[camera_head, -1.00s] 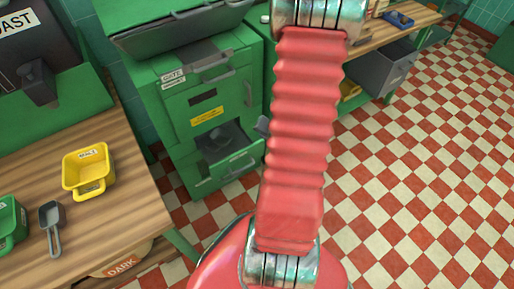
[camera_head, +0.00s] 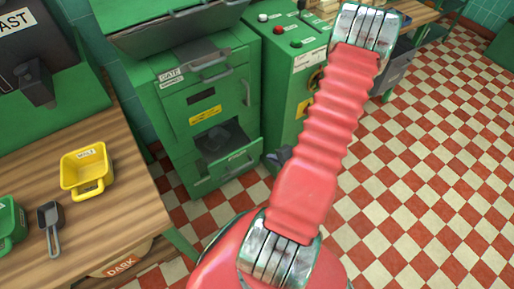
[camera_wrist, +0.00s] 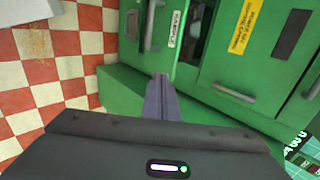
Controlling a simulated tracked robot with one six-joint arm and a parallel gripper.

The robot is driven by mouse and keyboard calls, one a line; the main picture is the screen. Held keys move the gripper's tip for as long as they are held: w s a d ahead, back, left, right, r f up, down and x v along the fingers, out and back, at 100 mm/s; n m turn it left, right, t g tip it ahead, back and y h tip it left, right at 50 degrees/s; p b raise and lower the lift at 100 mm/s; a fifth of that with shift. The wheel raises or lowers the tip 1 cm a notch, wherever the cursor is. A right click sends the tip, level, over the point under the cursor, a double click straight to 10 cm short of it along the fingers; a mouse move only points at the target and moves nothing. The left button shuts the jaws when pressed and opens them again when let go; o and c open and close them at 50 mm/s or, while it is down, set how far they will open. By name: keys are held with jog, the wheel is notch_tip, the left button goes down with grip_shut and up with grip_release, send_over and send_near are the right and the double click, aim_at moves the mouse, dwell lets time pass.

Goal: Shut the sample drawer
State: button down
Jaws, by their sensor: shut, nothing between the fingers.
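The sample drawer (camera_head: 236,166) is pulled out at the lower front of the green cabinet (camera_head: 178,118). A dark thing shows inside its opening in the head view. My gripper (camera_head: 279,156) is just right of the drawer front there, partly hidden by my arm. In the wrist view, my gripper's fingers (camera_wrist: 163,82) are shut and empty. They point toward a green front with a bar handle and a white label, probably the sample drawer (camera_wrist: 140,42). I cannot tell whether they touch it.
A wooden bench (camera_head: 105,215) at the left holds a yellow malt scoop (camera_head: 86,171) and a dark scoop (camera_head: 50,228). A green control cabinet (camera_head: 290,75) stands right of the drawer cabinet. The checkered floor (camera_head: 440,170) at the right is clear.

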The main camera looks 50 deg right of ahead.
send_near(252, 147)
notch_tip(252, 147, down, 3)
jog(key=shift+w+d+f, duration=0.15)
jog(key=shift+w+d, duration=0.1)
jog(key=shift+w, duration=0.7)
jog(key=shift+w+d+f, duration=0.1)
jog(key=shift+w+d, duration=0.15)
jog(key=shift+w, duration=0.65)
jog(key=w+d, duration=0.4)
jog(key=w, duration=0.9)
jog(key=shift+a, duration=0.1)
